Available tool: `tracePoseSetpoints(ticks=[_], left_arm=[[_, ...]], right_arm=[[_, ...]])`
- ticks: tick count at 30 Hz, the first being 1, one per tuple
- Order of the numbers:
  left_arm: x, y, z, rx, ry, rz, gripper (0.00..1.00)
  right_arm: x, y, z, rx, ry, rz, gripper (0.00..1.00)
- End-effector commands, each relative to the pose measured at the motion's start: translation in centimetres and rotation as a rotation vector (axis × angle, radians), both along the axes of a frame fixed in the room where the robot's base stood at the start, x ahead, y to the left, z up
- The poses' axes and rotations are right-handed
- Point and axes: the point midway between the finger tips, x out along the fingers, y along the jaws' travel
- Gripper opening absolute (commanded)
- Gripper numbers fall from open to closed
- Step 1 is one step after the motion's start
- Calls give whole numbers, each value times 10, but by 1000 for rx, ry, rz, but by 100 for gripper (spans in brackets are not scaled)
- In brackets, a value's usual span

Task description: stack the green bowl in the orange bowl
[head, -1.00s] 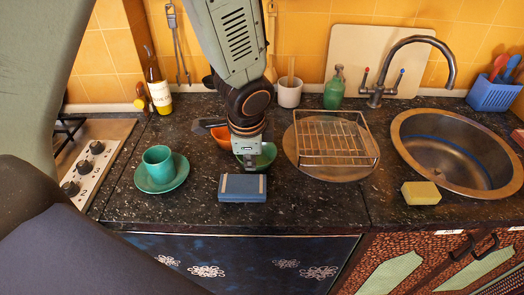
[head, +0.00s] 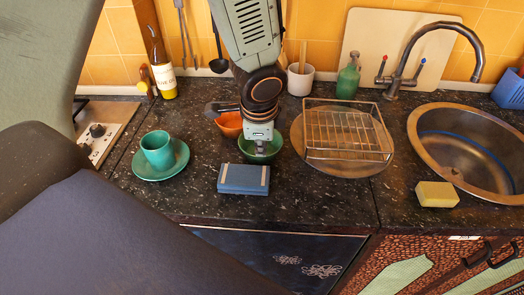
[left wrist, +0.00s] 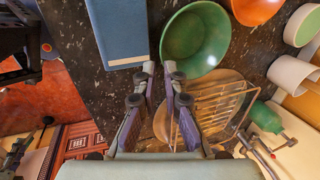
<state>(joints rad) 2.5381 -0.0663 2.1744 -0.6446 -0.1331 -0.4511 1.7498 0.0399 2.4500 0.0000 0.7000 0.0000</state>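The green bowl (head: 272,152) stands on the dark counter, partly hidden by my left gripper in the head view. It shows fully open-side up in the left wrist view (left wrist: 196,38). The orange bowl (head: 228,123) sits behind and left of it, partly hidden by my arm; part of it shows at the top of the left wrist view (left wrist: 256,8). My left gripper (head: 261,148) points down over the green bowl. In the left wrist view its fingers (left wrist: 160,70) are apart with nothing between them, the tips near the bowl's rim. Contact cannot be told. My right gripper is not in view.
A blue box (head: 244,179) lies just in front of the green bowl. A teal cup (head: 157,150) on a saucer (head: 177,168) stands to the left. A wire rack (head: 345,135) is close on the right, then a yellow sponge (head: 436,194) and the sink (head: 425,125). The front counter is mostly clear.

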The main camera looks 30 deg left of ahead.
Motion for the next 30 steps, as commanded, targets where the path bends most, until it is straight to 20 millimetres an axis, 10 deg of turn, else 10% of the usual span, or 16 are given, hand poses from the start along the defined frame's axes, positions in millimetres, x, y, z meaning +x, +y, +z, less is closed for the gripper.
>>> tracePoseSetpoints(ticks=[14, 30], left_arm=[[15, 10, -44, 0, 1, 0, 9], [16, 10, -46, 0, 0, 0, 0]], right_arm=[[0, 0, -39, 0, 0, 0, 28], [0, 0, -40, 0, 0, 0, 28]])
